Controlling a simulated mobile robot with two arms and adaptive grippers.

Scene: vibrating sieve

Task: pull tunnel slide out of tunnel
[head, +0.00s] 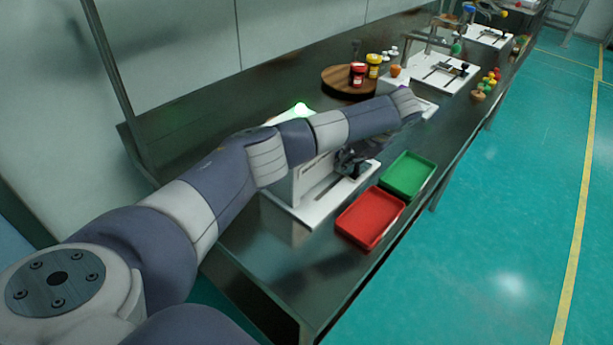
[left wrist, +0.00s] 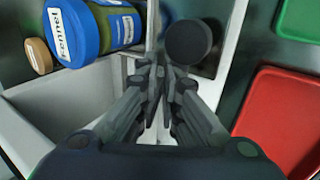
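The white sieve machine with its tunnel (head: 309,181) stands on the dark table under my left arm. My left gripper (head: 352,162) is low at its right side, partly hidden by the arm. In the left wrist view the gripper fingers (left wrist: 164,88) are close together with only a narrow dark gap. I see nothing clearly held between them. A round black knob (left wrist: 188,42) shows just beyond the fingertips, close to them; I cannot tell if they touch. White walls (left wrist: 65,105) of the machine lie to the left. The tunnel slide itself is not clearly distinguishable.
A red tray (head: 370,219) and a green tray (head: 408,175) sit at the table's front edge. A round wooden board (head: 340,82) holds jars farther back.

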